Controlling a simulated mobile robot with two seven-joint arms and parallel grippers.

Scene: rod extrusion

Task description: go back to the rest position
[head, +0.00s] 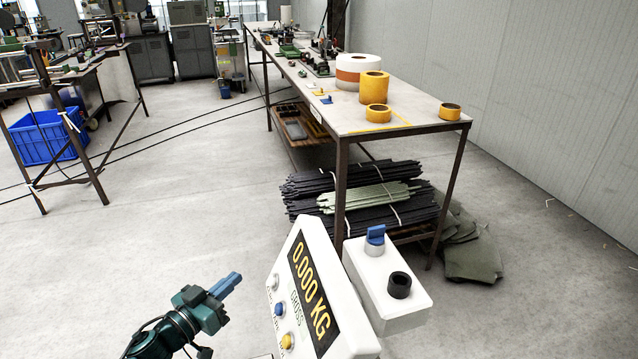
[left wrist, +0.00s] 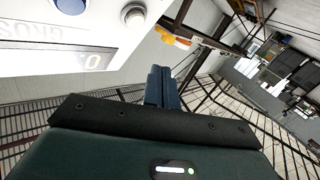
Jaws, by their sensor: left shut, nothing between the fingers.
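My left gripper (head: 226,284) comes in from the lower left in the head view. Its blue fingers are shut with nothing between them. They point up and right, apart from the white scale display (head: 312,290), which reads 0.000 KG and has several buttons on its face. In the left wrist view the shut fingers (left wrist: 162,88) show at the middle, with part of the white display box (left wrist: 60,45) at upper left. My right gripper is not in view.
A white box (head: 385,285) with a blue switch and a black knob stands beside the display. Behind it is a long table (head: 350,115) with tape rolls, and bundled dark strips (head: 310,185) below. A blue crate (head: 45,137) is at left. The floor between is clear.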

